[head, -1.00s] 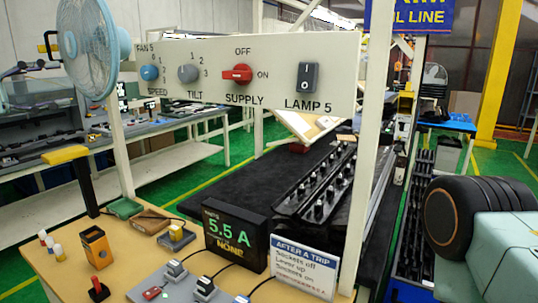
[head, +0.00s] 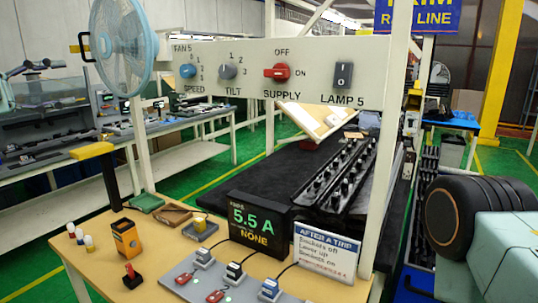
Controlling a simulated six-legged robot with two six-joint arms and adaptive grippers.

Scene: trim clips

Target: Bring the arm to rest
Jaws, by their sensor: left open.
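My left gripper (head: 6,95) shows only as a small pale teal and grey piece at the left edge of the head view. It is open, most of it is cut off by the frame, and I see nothing held in it. It appears clear of the wooden bench (head: 85,255). My right gripper is not in view. A pale teal link of mine with black ribbed rings fills the lower right corner.
A white panel (head: 352,105) carries a red SUPPLY knob (head: 282,72) and a black LAMP 5 switch (head: 343,75). A blue fan (head: 120,45) stands left. The bench holds a 5.5 A display (head: 257,222), a sign (head: 326,252), an orange box (head: 125,237) and several plugs.

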